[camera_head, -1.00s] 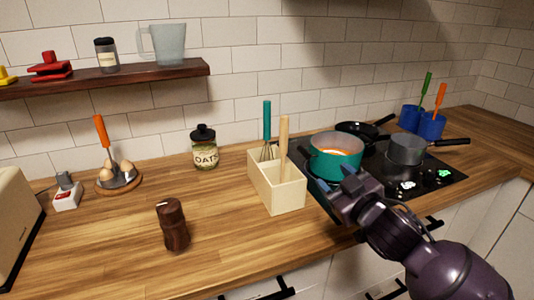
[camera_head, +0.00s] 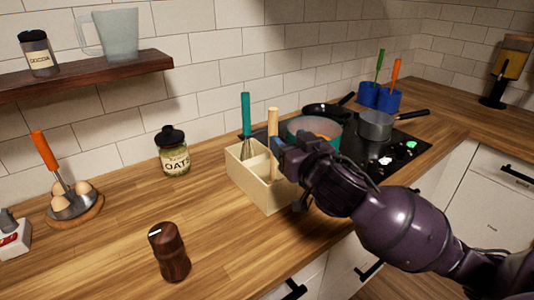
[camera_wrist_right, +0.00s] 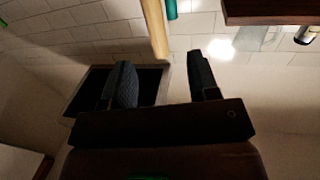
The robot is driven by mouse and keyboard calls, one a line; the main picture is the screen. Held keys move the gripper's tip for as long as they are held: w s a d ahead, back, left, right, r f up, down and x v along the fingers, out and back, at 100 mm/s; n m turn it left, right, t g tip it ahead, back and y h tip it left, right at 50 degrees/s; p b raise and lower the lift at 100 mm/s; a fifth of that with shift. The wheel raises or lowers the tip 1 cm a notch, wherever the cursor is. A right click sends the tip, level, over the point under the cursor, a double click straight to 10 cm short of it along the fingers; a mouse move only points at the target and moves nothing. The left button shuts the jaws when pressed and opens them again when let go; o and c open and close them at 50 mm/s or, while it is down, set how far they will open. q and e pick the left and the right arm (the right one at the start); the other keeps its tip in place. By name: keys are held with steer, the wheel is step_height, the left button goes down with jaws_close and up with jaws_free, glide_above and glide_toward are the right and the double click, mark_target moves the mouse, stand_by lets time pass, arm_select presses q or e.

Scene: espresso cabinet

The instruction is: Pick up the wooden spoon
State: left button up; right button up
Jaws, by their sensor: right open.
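The wooden spoon (camera_head: 272,128) stands upright in the pale wooden utensil box (camera_head: 262,193), with only its light handle showing above the rim; its lower end is hidden. My right gripper (camera_head: 281,148) is just right of the handle, its fingers pointing toward it. In the right wrist view the open jaws (camera_wrist_right: 163,72) are empty. The spoon handle (camera_wrist_right: 154,28) shows beyond the fingertips, in line with the gap between them. My left gripper is not in view.
A teal-handled whisk (camera_head: 246,117) stands in the box beside the spoon. A teal pot (camera_head: 297,127) on the hob is close behind my right gripper. An oats jar (camera_head: 173,153) and a brown grinder (camera_head: 169,252) stand to the left, with bare counter around them.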

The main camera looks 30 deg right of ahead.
mark_target(275, 129)
steer(key=w, duration=0.5)
steer(key=shift+w+d, duration=0.2)
steer(key=shift+w+d+f, duration=0.1)
steer(key=shift+w+f, duration=0.05)
steer(key=shift+w, duration=0.75)
steer(key=shift+w+d+f, duration=0.15)
steer(key=shift+w, duration=0.7)
steer(key=shift+w+d+f, duration=0.1)
steer(key=shift+w+f, duration=0.05)
steer(key=shift+w, duration=0.75)
steer(key=c, duration=1)
steer(key=shift+r, duration=0.15)
